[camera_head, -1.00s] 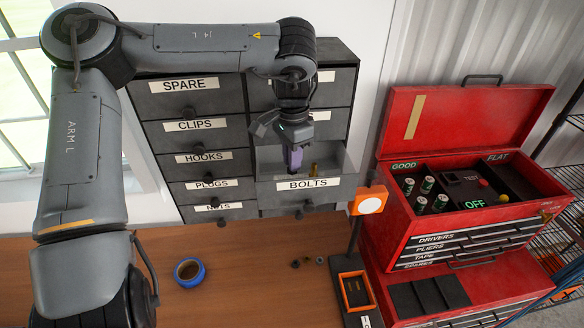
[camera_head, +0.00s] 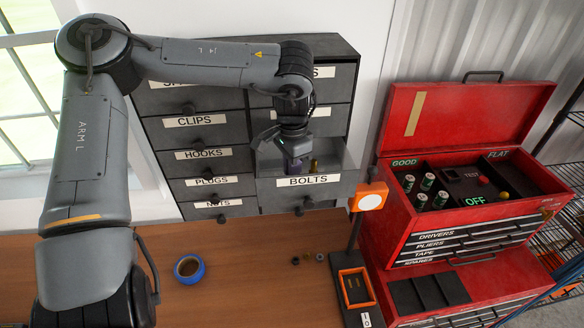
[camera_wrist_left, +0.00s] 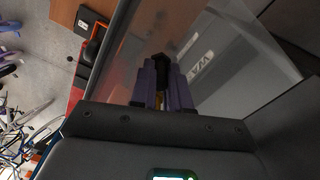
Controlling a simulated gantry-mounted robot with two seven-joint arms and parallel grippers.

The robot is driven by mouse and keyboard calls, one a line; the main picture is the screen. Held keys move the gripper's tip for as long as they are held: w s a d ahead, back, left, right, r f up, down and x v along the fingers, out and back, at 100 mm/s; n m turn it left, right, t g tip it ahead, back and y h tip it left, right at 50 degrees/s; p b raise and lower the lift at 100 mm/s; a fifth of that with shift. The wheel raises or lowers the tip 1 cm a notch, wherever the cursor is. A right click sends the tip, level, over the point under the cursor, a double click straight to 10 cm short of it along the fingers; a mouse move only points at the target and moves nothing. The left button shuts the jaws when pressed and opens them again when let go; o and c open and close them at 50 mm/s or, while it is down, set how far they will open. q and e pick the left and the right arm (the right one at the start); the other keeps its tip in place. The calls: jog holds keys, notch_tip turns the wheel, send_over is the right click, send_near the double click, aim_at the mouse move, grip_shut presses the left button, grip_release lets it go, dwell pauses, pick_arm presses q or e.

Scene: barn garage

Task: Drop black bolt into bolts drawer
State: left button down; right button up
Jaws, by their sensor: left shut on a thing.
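The bolts drawer (camera_head: 272,190) is pulled open in the cabinet's right column and has a "BOLTS" label. My left gripper (camera_head: 293,166) points down into it, its purple fingers partly hidden behind the drawer front. In the left wrist view the gripper (camera_wrist_left: 162,82) is shut on the black bolt (camera_wrist_left: 161,63), which shows dark between the fingertips. A brass-coloured bolt (camera_head: 314,165) stands in the drawer just right of the fingers. The black bolt is hidden in the head view. My right gripper is not in view.
The grey drawer cabinet (camera_head: 215,160) has several labelled, shut drawers. A blue tape roll (camera_head: 188,269) and a few small nuts (camera_head: 308,258) lie on the wooden bench (camera_head: 240,290). An orange-framed stand (camera_head: 355,288) and a red toolbox (camera_head: 400,238) are at the right.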

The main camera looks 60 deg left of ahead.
pick_arm(q)
jog(key=c, duration=1.1)
grip_release()
jog(key=shift+r, duration=0.1)
jog(key=shift+r+p, duration=0.7)
jog(key=shift+p, duration=0.05)
jog(key=shift+r+b, duration=0.35)
jog(key=shift+b, duration=0.05)
notch_tip(320, 180, up, 11)
jog(key=shift+b, duration=0.35)
